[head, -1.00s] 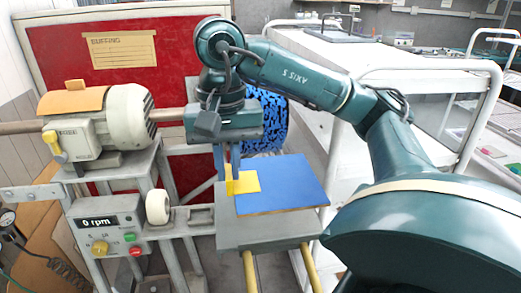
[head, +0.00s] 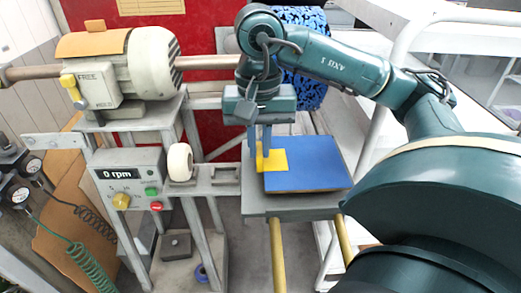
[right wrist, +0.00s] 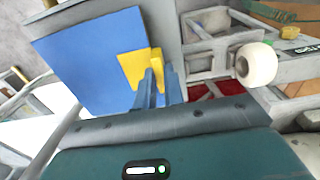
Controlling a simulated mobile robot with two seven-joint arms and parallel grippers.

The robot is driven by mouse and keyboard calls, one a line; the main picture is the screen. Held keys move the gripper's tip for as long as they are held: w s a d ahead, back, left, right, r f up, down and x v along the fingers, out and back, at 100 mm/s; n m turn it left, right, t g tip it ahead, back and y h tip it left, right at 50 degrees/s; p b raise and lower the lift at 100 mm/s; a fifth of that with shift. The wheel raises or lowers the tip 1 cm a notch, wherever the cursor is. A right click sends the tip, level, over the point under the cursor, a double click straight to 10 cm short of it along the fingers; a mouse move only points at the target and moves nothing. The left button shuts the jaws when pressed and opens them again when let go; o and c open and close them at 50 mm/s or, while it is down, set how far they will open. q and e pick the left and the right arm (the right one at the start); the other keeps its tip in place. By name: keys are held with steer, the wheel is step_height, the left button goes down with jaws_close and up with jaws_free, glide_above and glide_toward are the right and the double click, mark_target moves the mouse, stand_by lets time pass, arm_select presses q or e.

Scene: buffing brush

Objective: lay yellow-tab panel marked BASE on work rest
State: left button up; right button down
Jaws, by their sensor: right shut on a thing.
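The blue panel (head: 308,166) lies flat over the grey work rest (head: 262,205), with its yellow tab (head: 272,160) at the left edge. My right gripper (head: 265,152) comes from above, its blue fingers shut on the yellow tab. The right wrist view also shows the panel (right wrist: 85,60), the tab (right wrist: 133,66) and the fingers (right wrist: 158,85) on it. Any BASE marking is not readable. The panel appears to rest on or just above the work rest; I cannot tell if it touches. My left gripper is not in view.
A motor (head: 135,68) and a control box (head: 130,180) reading 0 rpm stand at the left. A white roller (head: 179,162) is left of the work rest. A blue-black brush (head: 305,75) is behind it. A white rail (head: 400,60) runs at the right.

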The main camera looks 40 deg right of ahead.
steer(key=shift+f, duration=0.75)
steer(key=shift+f+b, duration=0.25)
steer(key=shift+b, duration=0.05)
steer(key=c, duration=1.5)
jaws_free()
steer(key=shift+r, duration=0.15)
